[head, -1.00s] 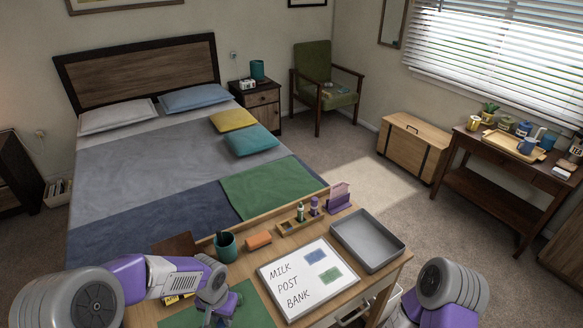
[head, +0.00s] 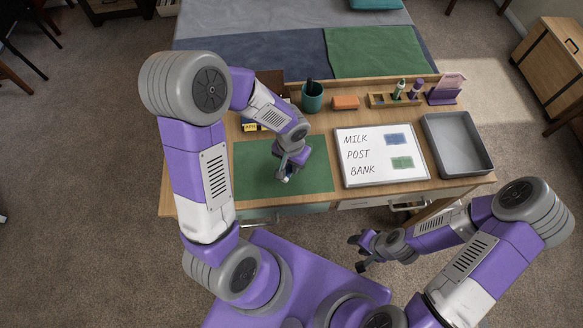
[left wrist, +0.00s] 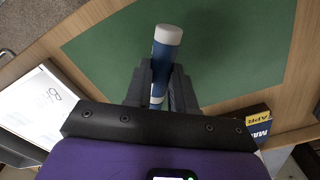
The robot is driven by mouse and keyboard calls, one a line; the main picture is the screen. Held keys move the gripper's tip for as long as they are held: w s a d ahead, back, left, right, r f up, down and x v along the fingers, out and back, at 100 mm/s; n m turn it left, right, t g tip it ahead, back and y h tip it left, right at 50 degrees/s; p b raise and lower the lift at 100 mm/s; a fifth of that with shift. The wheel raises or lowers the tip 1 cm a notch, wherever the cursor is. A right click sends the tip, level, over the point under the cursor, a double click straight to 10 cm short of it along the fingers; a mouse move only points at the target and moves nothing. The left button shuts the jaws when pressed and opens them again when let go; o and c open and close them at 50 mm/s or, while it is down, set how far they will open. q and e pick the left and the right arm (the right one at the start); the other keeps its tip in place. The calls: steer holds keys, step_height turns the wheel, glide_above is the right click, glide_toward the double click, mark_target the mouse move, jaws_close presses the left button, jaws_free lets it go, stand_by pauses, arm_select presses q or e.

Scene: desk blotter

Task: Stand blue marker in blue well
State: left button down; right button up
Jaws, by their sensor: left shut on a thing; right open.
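The blue marker (left wrist: 165,58), with a pale end, is between the fingers of my left gripper (left wrist: 160,85) in the left wrist view. In the head view my left gripper (head: 285,176) is low over the green blotter (head: 255,165) and mostly hides the marker. The wooden marker holder (head: 377,101) stands at the back of the desk, right of the left gripper. A green marker (head: 399,89) and a purple marker (head: 415,90) stand upright in it. Its left part looks empty; the well colours are too small to tell. My right gripper (head: 360,254) is open and empty in front of the desk.
A whiteboard (head: 365,172) and a grey tray (head: 484,166) lie right of the blotter. A teal cup (head: 312,98), an orange eraser block (head: 345,102) and a purple stand (head: 446,94) line the desk's back. A raised ledge runs behind them.

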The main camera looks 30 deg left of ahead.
mark_target(291, 170)
arm_select(q)
step_height(291, 170, down, 4)
steer(key=shift+r+b, duration=0.1)
steer(key=shift+b, duration=0.6)
steer(key=c, duration=0.9)
jaws_free()
steer(key=shift+c, duration=0.2)
